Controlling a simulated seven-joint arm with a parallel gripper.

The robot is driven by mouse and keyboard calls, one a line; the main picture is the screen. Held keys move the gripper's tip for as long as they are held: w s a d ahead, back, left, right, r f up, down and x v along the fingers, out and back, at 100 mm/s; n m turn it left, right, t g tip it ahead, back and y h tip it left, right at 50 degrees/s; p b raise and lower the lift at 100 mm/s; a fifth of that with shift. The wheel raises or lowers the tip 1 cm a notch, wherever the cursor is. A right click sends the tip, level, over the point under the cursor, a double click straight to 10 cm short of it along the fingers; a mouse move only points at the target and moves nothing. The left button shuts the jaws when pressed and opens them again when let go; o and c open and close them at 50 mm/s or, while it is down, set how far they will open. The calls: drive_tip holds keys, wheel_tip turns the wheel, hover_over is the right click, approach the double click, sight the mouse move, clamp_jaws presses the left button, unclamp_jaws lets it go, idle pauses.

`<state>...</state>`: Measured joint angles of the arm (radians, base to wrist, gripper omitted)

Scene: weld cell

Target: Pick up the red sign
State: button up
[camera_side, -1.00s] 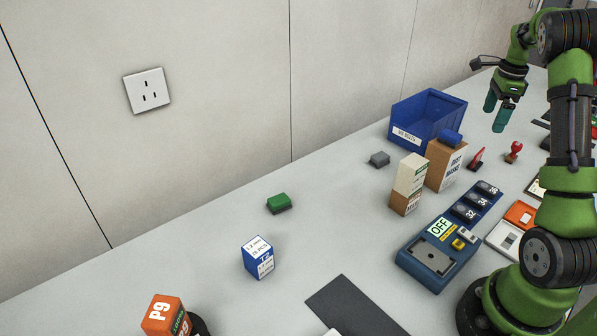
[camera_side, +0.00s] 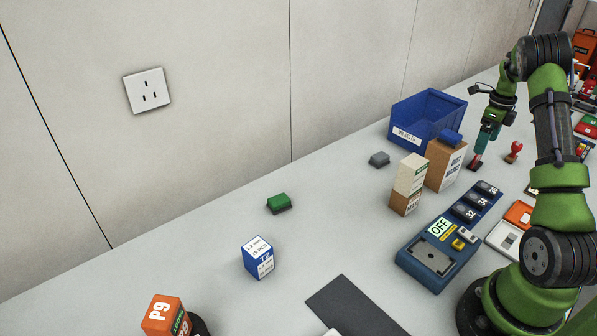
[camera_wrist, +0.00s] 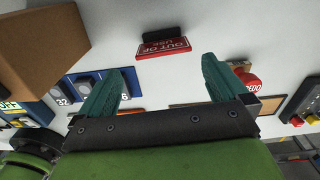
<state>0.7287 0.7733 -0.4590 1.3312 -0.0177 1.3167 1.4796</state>
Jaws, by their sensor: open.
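In the side view the red sign (camera_side: 475,164) is at the tip of my lowered gripper (camera_side: 482,150), partly hidden by the fingers. In the wrist view my gripper (camera_wrist: 160,88) shows two teal fingers spread wide with nothing between them. I cannot tell whether a finger touches the sign.
A cardboard box (camera_side: 445,165) with a blue item on top stands left of the sign, and a blue bin (camera_side: 428,116) stands behind. A red-topped stamp (camera_side: 514,149) is just right. A blue control unit (camera_side: 433,254) is in front.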

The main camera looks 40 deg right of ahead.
sight(477, 159)
drive_tip(key=shift+w+d+f, duration=0.15)
drive_tip(key=shift+w+f, duration=0.05)
drive_tip(key=shift+f, duration=1.3)
drive_tip(key=shift+w+d+f, duration=0.1)
drive_tip(key=shift+w+f, duration=0.05)
drive_tip(key=shift+f, duration=1.3)
drive_tip(key=c, duration=1)
drive_tip(key=shift+r, duration=0.1)
